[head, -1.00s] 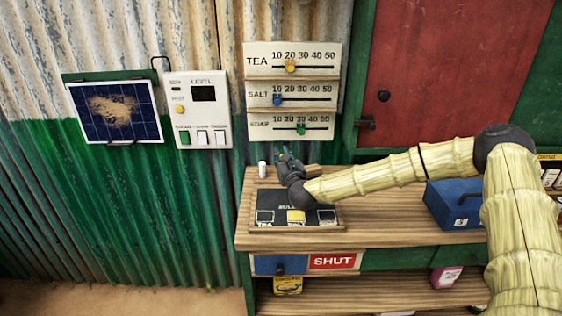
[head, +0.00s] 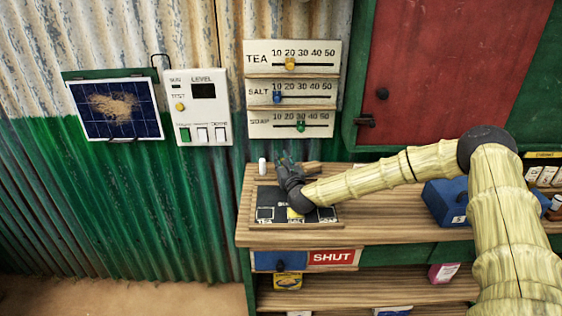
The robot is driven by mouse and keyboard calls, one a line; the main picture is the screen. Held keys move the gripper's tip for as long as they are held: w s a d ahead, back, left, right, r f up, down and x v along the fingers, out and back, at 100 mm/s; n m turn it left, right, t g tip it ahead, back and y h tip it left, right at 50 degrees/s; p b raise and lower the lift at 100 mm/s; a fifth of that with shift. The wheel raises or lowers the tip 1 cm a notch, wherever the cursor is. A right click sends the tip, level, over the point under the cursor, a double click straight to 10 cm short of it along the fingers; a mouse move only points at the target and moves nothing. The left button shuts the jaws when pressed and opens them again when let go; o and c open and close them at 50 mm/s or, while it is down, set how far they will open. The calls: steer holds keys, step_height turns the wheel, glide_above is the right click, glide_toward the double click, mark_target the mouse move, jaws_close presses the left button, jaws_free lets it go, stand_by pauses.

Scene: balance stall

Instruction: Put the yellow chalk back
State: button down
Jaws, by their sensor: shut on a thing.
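My gripper (head: 284,158) is above the back of the wooden counter, behind the black board. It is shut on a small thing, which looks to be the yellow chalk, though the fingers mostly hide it. A short white stick (head: 262,166) stands at the back left of the counter, left of my gripper and apart from it. The black board (head: 265,197) lies flat on the counter with labelled squares along its front edge.
A brown wooden piece (head: 311,167) lies right of my gripper. A blue box (head: 438,201) stands on the right of the counter (head: 390,236). Slider panels (head: 290,92) hang on the wall above. A drawer marked SHUT (head: 331,257) is below. The counter between board and box is clear.

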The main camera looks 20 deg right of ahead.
steer(key=c, duration=1.3)
jaws_free()
steer(key=shift+r, duration=0.1)
steer(key=shift+r+p, duration=0.15)
steer(key=shift+p, duration=0.25)
steer(key=s+b, duration=0.3)
steer(key=s, duration=0.9)
steer(key=shift+a, duration=0.1)
